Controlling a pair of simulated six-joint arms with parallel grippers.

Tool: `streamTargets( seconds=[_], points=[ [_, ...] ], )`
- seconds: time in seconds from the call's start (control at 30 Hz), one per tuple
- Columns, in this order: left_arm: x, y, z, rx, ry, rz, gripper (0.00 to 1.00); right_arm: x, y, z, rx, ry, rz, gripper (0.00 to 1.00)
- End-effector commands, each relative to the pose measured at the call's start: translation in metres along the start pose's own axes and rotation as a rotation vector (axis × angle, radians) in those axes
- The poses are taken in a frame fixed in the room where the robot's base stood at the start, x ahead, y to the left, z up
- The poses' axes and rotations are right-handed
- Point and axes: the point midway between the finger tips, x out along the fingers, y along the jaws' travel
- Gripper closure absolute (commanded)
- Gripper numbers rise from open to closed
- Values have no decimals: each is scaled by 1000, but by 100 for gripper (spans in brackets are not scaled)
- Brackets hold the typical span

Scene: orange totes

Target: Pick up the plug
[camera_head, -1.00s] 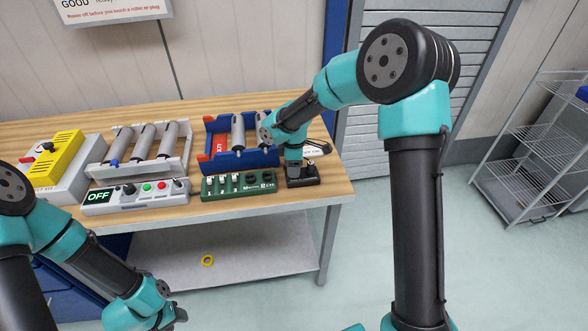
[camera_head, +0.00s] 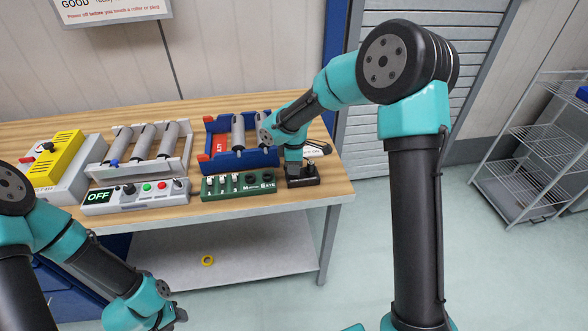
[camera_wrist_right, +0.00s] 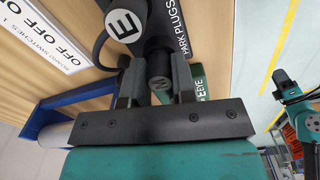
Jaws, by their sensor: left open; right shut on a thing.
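My right gripper (camera_head: 293,165) is at the black plug-parking block (camera_head: 306,181) at the table's right front corner. Whether that plug is clear of the block cannot be told. Beside it is a second black plug marked E (camera_wrist_right: 122,24), with a ring round it, by the words PARK PLUGS. My left gripper (camera_head: 178,316) is open and empty, low at the front left, away from the table top.
A green socket block (camera_head: 238,194) stands just left of the parking block. Behind it is a blue tray (camera_head: 215,122) with grey rollers. A control box reading OFF (camera_head: 150,203), a white roller rack (camera_head: 105,165) and a yellow unit (camera_head: 57,157) stand further left.

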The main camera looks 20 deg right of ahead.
Motion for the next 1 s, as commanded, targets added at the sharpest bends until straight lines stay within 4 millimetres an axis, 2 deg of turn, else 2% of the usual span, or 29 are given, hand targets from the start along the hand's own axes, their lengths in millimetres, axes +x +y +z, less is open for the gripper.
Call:
streamTargets(
  seconds=[0.1,0.43,0.77,1.0],
  points=[
    [0,0,0,0,0,0,57,0,0,0,0,0,0,98],
    [0,0,0,0,0,0,57,-4,0,0,0,0,1,98],
    [0,0,0,0,0,0,57,-34,0,0,1,2,2,98],
    [0,0,0,0,0,0,57,-38,-30,0,-3,-1,0,98]
  ],
)
